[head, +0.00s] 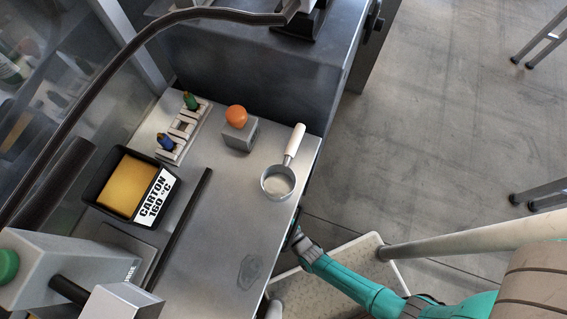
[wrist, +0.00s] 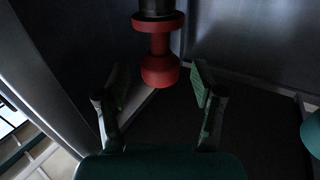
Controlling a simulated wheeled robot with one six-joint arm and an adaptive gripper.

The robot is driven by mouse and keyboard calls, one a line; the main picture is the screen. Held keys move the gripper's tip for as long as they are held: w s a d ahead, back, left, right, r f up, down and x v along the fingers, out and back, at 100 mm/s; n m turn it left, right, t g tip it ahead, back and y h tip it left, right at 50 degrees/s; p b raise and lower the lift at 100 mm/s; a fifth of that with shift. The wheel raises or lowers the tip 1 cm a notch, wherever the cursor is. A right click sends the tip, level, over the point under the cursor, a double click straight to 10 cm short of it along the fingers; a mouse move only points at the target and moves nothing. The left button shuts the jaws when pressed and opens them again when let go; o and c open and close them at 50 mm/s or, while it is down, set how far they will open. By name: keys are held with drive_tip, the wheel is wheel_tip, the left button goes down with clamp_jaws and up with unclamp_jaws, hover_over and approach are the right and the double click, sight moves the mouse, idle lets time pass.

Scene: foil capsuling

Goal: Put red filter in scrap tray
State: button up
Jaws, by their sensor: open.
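The red filter (wrist: 160,68) shows in the wrist view as a spool-like red piece with a rounded lower end. Its top meets a dark round fitting (wrist: 156,9). My gripper (wrist: 158,84) is open, with a finger on each side of the filter's lower end and visible gaps on both sides. In the head view my gripper (head: 301,240) is at the right edge of the bench, its tips partly hidden; the red filter does not show there. A pale speckled tray (head: 340,268) lies below the bench edge under my arm; I cannot tell whether it is the scrap tray.
Floor at right is mostly open.

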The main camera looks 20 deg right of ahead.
drive_tip(key=v, duration=0.9)
idle(0.8)
